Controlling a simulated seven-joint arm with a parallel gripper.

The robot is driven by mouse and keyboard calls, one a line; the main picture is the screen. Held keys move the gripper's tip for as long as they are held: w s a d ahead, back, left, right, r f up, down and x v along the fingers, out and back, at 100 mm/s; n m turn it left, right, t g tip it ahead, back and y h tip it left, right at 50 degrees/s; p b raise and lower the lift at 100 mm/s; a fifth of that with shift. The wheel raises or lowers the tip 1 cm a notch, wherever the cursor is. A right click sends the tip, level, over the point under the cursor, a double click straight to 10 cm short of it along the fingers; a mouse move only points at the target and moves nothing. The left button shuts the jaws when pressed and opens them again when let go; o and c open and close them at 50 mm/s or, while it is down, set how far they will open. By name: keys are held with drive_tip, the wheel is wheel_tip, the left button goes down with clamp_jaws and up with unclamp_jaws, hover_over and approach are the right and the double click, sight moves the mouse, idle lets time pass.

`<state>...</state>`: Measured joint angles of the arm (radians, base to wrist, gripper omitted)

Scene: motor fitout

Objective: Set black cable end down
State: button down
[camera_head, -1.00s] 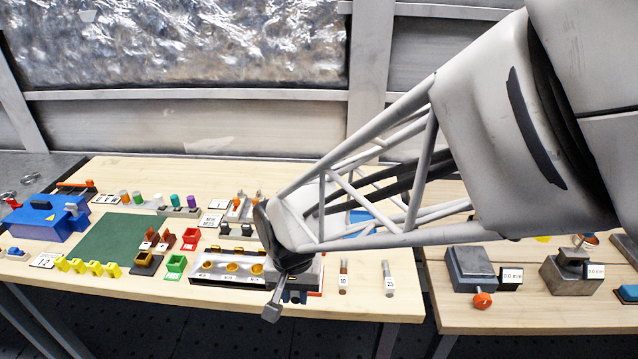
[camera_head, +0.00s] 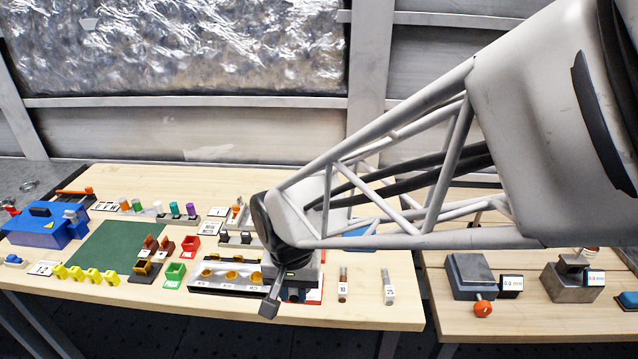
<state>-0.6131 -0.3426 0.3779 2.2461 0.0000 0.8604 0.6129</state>
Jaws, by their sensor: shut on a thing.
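The cable end itself cannot be made out, being small and mostly hidden by my wrist.
A green mat (camera_head: 108,247) lies left of centre, with a blue box (camera_head: 40,228) beyond its left side. Yellow pieces (camera_head: 90,276) and a green bin (camera_head: 174,274) stand near the front. Two labelled cylinders (camera_head: 388,289) stand at right. A gap separates the right table (camera_head: 530,315).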

drive_tip(key=w+d+r, duration=0.2)
drive_tip(key=w+r, duration=0.2)
drive_tip(key=w, duration=0.9)
drive_tip(key=w+d+r, duration=0.3)
drive_tip(key=w, duration=0.9)
drive_tip(key=w+d+f, duration=0.1)
drive_tip(key=w+d, duration=2)
drive_tip(key=w, duration=0.2)
drive_tip(key=shift+w+f, duration=0.15)
drive_tip(key=shift+f, duration=0.1)
drive_tip(key=shift+d, duration=0.1)
drive_tip(key=s+d+f+m, duration=0.1)
drive_tip(key=d+f+m, duration=0.15)
drive_tip(key=d, duration=0.65)
drive_tip(key=s+d+f+m, duration=0.1)
drive_tip(key=s+d+f, duration=0.15)
drive_tip(key=d, duration=0.75)
drive_tip(key=s+d+f+m, duration=0.1)
drive_tip(key=d+f, duration=0.2)
drive_tip(key=d, duration=0.6)
drive_tip(key=s+d+f+m, duration=0.2)
drive_tip(key=s+d, duration=0.4)
drive_tip(key=d, duration=0.5)
drive_tip(key=s+d+f+m, duration=0.2)
drive_tip(key=s+d+f, duration=0.3)
drive_tip(key=d, duration=0.5)
drive_tip(key=shift+s+d, duration=0.4)
drive_tip(key=shift+s, duration=0.05)
